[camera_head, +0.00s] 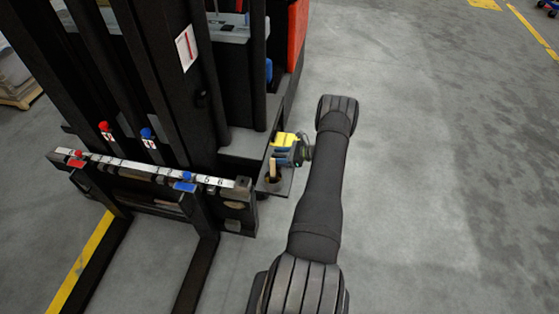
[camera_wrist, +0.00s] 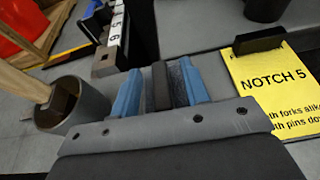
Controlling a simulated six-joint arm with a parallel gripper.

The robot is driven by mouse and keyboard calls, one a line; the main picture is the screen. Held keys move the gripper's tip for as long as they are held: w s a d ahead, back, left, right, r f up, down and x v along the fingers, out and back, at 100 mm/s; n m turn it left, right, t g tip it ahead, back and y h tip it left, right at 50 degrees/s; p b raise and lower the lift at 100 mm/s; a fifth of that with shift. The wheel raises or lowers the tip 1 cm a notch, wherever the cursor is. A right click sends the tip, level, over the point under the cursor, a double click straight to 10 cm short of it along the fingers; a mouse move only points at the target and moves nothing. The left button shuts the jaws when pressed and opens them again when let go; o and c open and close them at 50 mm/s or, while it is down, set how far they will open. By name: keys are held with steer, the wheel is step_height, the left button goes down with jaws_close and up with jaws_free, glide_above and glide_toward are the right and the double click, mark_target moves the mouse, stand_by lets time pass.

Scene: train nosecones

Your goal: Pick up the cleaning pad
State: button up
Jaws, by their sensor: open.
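My gripper (camera_wrist: 160,78) reaches in from the bottom of the wrist view, its two blue fingers apart. A dark, upright slab (camera_wrist: 161,88) stands between the fingers, with a visible space on each side; it looks like the cleaning pad, but I cannot be sure. Its lower part is hidden by my gripper's grey body. In the head view my gripper (camera_head: 280,157) is small, at a dark side shelf (camera_head: 283,186) of the forklift, and the slab cannot be made out there.
A yellow card (camera_wrist: 270,83) reading "NOTCH 5" lies right of my gripper under a black clip. A grey cup (camera_wrist: 84,110) with a wooden handle (camera_wrist: 22,80) stands close on the left. The forklift mast (camera_head: 150,80) is left of the arm; open floor (camera_head: 430,180) is right.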

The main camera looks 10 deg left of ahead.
mark_target(280, 155)
steer(key=shift+c, duration=0.4)
jaws_close()
steer(key=shift+r, duration=0.15)
steer(key=shift+w+r, duration=0.1)
steer(key=shift+r, duration=0.5)
step_height(280, 155, up, 2)
steer(key=shift+r, duration=0.15)
steer(key=s+d+r, duration=0.3)
steer(key=d+r, duration=0.4)
steer(key=d, duration=0.4)
steer(key=shift+s, duration=0.15)
